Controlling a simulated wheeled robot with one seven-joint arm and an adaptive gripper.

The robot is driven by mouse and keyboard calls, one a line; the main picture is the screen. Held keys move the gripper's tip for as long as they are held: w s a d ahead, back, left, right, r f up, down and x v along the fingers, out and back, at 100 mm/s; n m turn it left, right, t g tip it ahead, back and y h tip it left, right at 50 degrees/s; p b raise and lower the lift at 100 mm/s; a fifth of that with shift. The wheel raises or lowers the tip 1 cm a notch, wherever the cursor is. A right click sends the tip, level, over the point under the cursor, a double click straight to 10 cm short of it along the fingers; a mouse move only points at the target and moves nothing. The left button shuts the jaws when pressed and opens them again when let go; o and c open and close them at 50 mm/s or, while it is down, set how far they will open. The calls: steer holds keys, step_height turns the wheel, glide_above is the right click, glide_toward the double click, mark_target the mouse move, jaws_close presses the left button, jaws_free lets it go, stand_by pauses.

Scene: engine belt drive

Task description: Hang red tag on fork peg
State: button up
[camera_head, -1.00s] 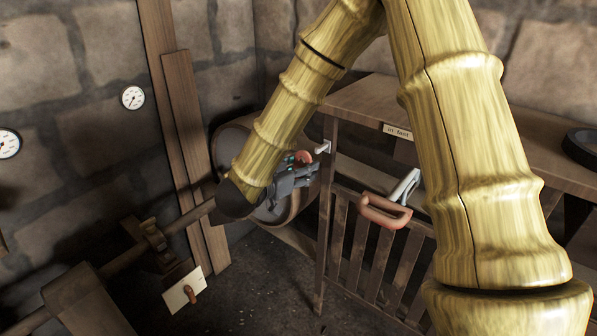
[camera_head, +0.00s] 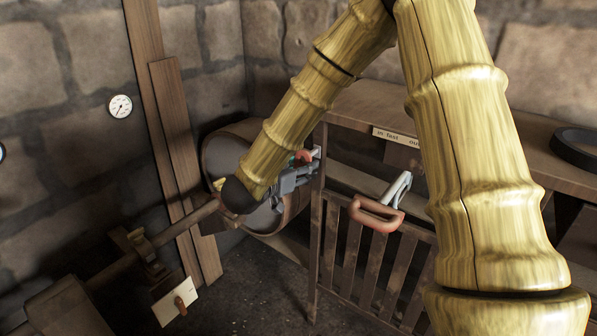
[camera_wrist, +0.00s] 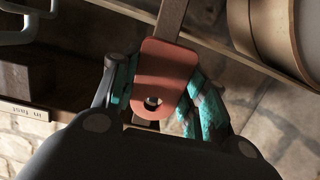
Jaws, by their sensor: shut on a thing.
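The red tag (camera_wrist: 165,72) is a flat plate with a round hole, held between the teal-padded fingers of my gripper (camera_wrist: 160,100) in the wrist view. A pale spot shows in the hole; I cannot tell whether it is the peg. In the head view, the tag (camera_head: 303,155) is a small red patch at the tip of my gripper (camera_head: 300,172). A pale peg (camera_head: 316,151) sticks out near the top of the bench's corner post, right beside the tag. Whether tag and peg touch is hidden.
A grey lever with a red-brown handle (camera_head: 376,214) projects from the slatted bench front, right of my gripper. The bench top (camera_head: 365,108) bears a label (camera_head: 396,137). A wooden drum (camera_head: 222,160) stands behind my forearm, a shaft (camera_head: 115,267) to the left.

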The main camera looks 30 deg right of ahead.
mark_target(317, 159)
steer(key=shift+r+p+x, duration=0.2)
steer(key=shift+x, duration=0.9)
steer(key=shift+r+p+x, duration=0.15)
steer(key=shift+p+x, duration=0.05)
steer(key=shift+x, duration=0.9)
steer(key=shift+d, duration=0.15)
steer(key=o, duration=0.9)
steer(key=v, duration=1.2)
